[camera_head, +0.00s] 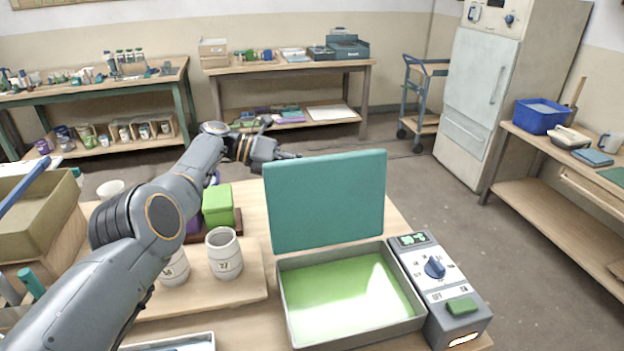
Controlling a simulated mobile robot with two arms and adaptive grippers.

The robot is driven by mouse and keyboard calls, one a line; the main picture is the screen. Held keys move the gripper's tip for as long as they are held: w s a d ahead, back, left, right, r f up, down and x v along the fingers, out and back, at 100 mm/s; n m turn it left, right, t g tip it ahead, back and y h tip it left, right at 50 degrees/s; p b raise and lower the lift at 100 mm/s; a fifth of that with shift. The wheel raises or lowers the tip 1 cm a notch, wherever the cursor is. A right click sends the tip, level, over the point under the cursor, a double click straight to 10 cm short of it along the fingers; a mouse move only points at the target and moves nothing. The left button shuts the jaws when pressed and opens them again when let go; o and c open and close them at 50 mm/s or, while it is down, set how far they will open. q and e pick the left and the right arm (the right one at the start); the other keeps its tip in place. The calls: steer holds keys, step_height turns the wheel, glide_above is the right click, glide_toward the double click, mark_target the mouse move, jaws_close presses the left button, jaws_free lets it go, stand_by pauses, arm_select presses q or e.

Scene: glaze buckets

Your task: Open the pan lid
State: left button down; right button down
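The pan (352,342) is a shallow grey rectangular box on the near workbench, with pale green inside. Its teal lid (325,200) stands up at the pan's back edge, tilted slightly back, so the inside is in plain view. My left arm reaches in from the left, and its gripper (286,155) is beside and behind the lid's upper left corner. The fingertips are small and partly hidden near the lid edge; I cannot tell whether they touch it or are open or shut. My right gripper is not in view.
A grey control box (437,285) with a blue knob (434,267) adjoins the pan's right side. A pale cup (224,254) and a green box (218,206) stand left of the pan. Another cup is partly behind my arm. Open floor (540,270) lies to the right.

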arm_select(q)
steer(key=shift+r, duration=0.2)
stand_by(0.3)
steer(key=c, duration=1.7)
jaws_free()
steer(key=shift+o, duration=0.2)
step_height(320, 180, up, 10)
steer(key=shift+f, duration=0.1)
